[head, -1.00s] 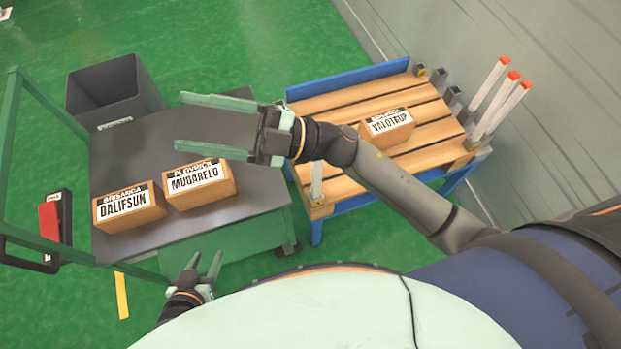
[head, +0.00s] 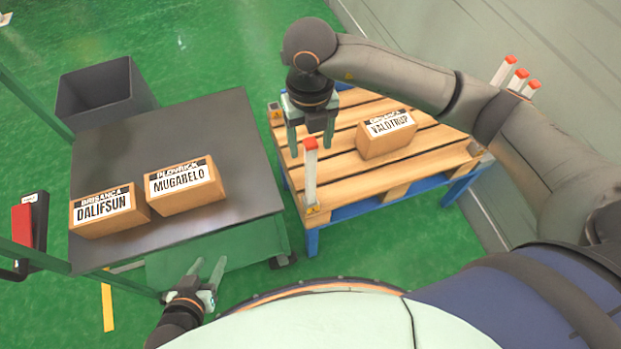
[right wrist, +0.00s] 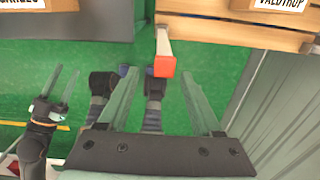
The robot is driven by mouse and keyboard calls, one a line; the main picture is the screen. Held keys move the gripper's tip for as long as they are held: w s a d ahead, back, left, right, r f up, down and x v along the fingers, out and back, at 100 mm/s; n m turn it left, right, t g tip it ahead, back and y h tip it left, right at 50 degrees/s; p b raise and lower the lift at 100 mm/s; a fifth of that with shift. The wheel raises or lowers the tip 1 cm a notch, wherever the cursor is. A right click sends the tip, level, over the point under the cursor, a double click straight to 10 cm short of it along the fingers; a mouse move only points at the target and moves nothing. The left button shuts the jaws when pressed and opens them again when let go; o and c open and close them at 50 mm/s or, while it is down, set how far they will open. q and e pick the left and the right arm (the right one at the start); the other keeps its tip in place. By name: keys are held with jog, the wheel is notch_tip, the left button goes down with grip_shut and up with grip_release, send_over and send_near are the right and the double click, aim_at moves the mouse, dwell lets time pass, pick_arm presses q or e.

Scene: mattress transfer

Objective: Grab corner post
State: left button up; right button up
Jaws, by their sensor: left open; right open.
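A pale corner post (head: 311,182) with a red cap stands upright at the near left corner of the wooden pallet (head: 425,160). My right gripper (head: 311,148) is open and points down beside the top of this post. In the right wrist view the post's red cap (right wrist: 164,66) shows between the open fingers of my right gripper (right wrist: 159,74), apart from both. My left gripper (head: 208,261) is open and empty, low in front of the dark table; it also shows in the right wrist view (right wrist: 62,84).
Three more red-capped posts (head: 517,78) stand at the pallet's right side, near the wall. A box labelled Valotrup (head: 386,135) lies on the pallet. The dark table (head: 200,130) at left bears two boxes (head: 186,187). A grey bin (head: 104,92) stands behind.

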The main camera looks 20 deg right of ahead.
aim_at(310, 160)
notch_tip(310, 160, down, 3)
jog(key=shift+f, duration=0.15)
jog(key=shift+w+d+f, duration=0.1)
jog(key=shift+w+f, duration=0.1)
jog(key=shift+f, duration=0.7)
jog(key=shift+w+d+f, duration=0.1)
jog(key=shift+w+f, duration=0.15)
jog(key=shift+f, duration=0.6)
jog(key=shift+w+d+f, duration=0.1)
jog(key=shift+w+f, duration=0.1)
jog(key=shift+f, duration=0.7)
jog(key=shift+a, duration=0.1)
jog(key=shift+c, duration=0.3)
grip_shut()
